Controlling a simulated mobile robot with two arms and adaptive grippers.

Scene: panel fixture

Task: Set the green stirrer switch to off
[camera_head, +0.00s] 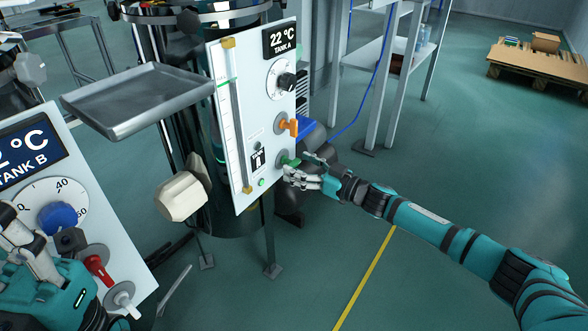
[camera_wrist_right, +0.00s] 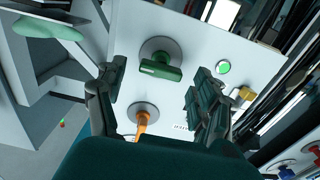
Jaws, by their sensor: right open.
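The green stirrer switch (camera_head: 287,160) sits low on the white TANK A panel (camera_head: 228,150). In the right wrist view the green switch (camera_wrist_right: 161,68) is a bar handle on a round grey base, lying roughly across the picture. My right gripper (camera_head: 300,174) is at the panel's lower right edge, close to the switch. In the wrist view its two fingers (camera_wrist_right: 158,92) are apart, one on each side of the green handle; I cannot tell whether they touch it. My left gripper (camera_head: 28,250) is in front of the TANK B panel, its fingertips partly unclear.
A lit green lamp (camera_head: 262,183) is below left. A metal tray (camera_head: 140,97) and a pale valve handle (camera_head: 182,192) stand left.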

